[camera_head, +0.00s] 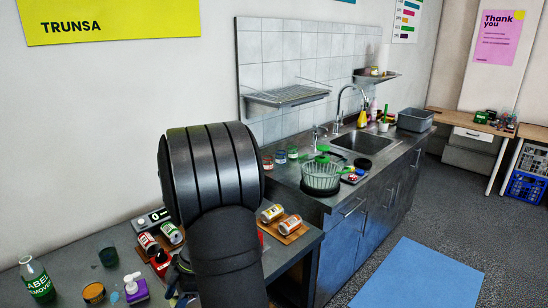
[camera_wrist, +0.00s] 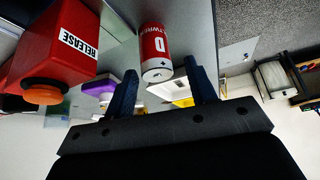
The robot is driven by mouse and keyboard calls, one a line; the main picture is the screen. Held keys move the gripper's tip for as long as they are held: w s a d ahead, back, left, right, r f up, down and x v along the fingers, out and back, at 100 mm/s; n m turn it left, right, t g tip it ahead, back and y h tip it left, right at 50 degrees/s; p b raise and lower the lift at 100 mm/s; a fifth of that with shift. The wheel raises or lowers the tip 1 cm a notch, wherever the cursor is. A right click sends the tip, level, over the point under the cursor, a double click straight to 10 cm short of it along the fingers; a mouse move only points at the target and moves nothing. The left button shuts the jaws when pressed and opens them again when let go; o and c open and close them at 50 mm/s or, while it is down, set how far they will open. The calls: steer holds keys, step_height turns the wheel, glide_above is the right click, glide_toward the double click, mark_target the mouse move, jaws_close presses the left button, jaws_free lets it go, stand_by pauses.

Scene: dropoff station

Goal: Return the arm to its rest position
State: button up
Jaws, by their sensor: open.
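My arm (camera_head: 215,190) rises large in the centre of the head view, over the near counter, and hides part of it. My gripper (camera_wrist: 162,88) shows in the wrist view with its two blue fingers spread apart and nothing held between them. A red box labelled "RELEASE" (camera_wrist: 62,42) with an orange knob is to the left of the fingers.
Cans lie on a wooden tray (camera_head: 293,237) right of my arm.

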steer(key=d+r, duration=0.9)
steer(key=d, duration=0.3)
steer(key=w+a+m+t, duration=0.2)
steer(key=w+a+m, duration=0.2)
steer(key=w+a, duration=1.45)
steer(key=a+f+m+t, duration=0.1)
steer(key=a+m, duration=0.3)
steer(key=a, duration=2.4)
steer(key=shift+m+t+y, duration=0.4)
steer(key=shift+t, duration=0.3)
steer(key=shift+w, duration=0.1)
